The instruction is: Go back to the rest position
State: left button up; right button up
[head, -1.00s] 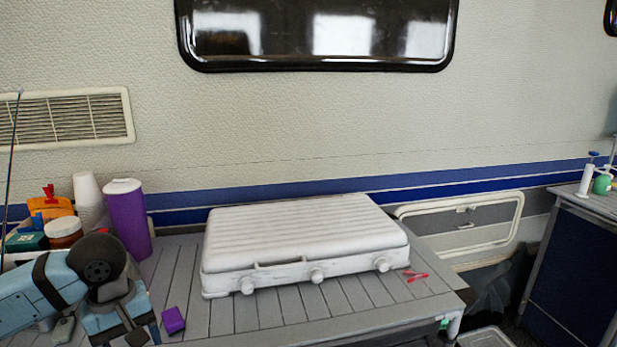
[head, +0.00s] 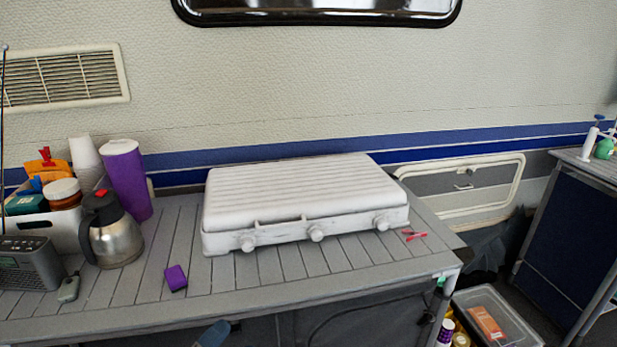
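Neither of my grippers shows in the head view. Only a small blue-grey piece, which looks like part of my arm, shows at the bottom edge below the table's front. The slatted grey table (head: 215,288) is free of my arms. On it stand a closed white camping stove (head: 300,205), a steel jug with a black handle and red top (head: 115,238), and a small purple block (head: 175,278).
A grey radio (head: 30,265) and a white box (head: 65,232) of supplies stand at the left, with a purple tumbler (head: 128,180) behind. A red peg-like item (head: 414,235) lies right of the stove. A clear bin (head: 495,315) is at the lower right.

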pick_arm(q)
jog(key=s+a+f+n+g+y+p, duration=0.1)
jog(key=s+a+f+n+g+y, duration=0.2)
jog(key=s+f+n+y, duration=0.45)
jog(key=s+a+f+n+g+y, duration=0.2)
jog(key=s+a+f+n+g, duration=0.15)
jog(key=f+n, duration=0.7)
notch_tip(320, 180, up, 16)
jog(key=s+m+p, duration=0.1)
jog(key=p, duration=2.2)
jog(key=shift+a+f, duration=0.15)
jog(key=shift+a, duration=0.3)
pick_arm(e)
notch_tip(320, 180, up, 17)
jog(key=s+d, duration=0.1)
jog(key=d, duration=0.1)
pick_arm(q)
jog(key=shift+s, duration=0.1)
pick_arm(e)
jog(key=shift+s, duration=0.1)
